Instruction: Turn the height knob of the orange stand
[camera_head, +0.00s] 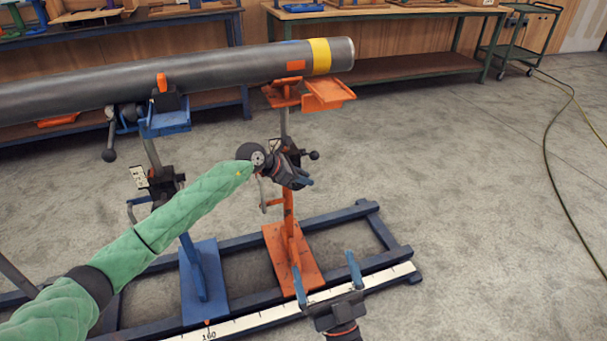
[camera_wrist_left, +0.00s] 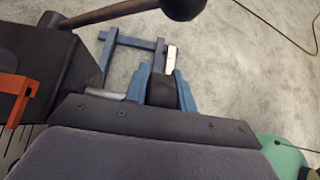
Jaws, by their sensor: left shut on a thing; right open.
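The orange stand (camera_head: 289,240) stands upright on a blue rail frame, with its orange head (camera_head: 310,92) under the right end of the pipe. My left gripper (camera_head: 300,180) is at the stand's column, at mid height, and covers part of it. In the left wrist view its blue fingers are shut on a dark round knob (camera_wrist_left: 163,90). That knob is hidden behind the gripper in the head view. My right gripper (camera_head: 327,280) is open and empty, low in front of the stand's base, with its blue fingers pointing up.
A grey pipe (camera_head: 220,72) with a yellow band lies across the orange stand and a blue stand (camera_head: 203,270) to its left. The blue frame (camera_head: 375,225) carries a white scale (camera_head: 340,290). A hose (camera_head: 553,150) lies on open floor at right. Workbenches line the back.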

